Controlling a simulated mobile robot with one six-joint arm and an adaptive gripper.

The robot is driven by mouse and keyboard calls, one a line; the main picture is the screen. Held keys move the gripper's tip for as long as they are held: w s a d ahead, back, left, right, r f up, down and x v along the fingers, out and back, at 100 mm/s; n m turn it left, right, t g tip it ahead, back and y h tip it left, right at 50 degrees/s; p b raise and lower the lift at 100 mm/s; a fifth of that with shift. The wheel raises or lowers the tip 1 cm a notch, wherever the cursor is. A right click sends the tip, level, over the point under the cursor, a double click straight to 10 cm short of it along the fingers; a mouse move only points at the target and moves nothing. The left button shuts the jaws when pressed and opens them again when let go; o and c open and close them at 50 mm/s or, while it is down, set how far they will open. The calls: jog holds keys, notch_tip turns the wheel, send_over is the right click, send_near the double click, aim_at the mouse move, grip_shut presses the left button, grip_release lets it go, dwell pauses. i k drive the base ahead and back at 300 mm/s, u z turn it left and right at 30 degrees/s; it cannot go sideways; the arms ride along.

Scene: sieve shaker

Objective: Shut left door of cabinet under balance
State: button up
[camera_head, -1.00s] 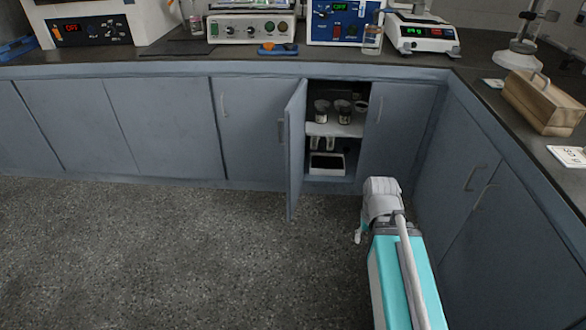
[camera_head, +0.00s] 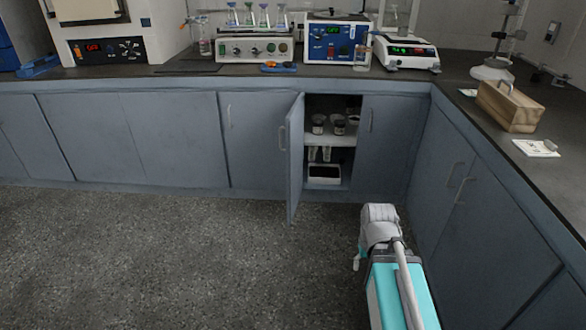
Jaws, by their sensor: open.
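The cabinet under the balance has its left door (camera_head: 295,160) swung open, standing out edge-on toward me. Its right door (camera_head: 383,150) is closed. The balance (camera_head: 407,52) stands on the counter above it, with a lit green display. My gripper (camera_head: 357,258) shows only as a small light part at the lower left of my arm's end; the arm hides most of it. It is open, in front of the cabinet, to the right of the open door and apart from it in the picture.
Inside the cabinet, jars (camera_head: 328,124) stand on a shelf and a white box (camera_head: 323,174) sits below. The cabinet row turns a corner at the right. The floor (camera_head: 170,260) at left is clear.

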aim_at(294, 120)
jog(key=u, duration=2.45)
jog(key=i, duration=1.85)
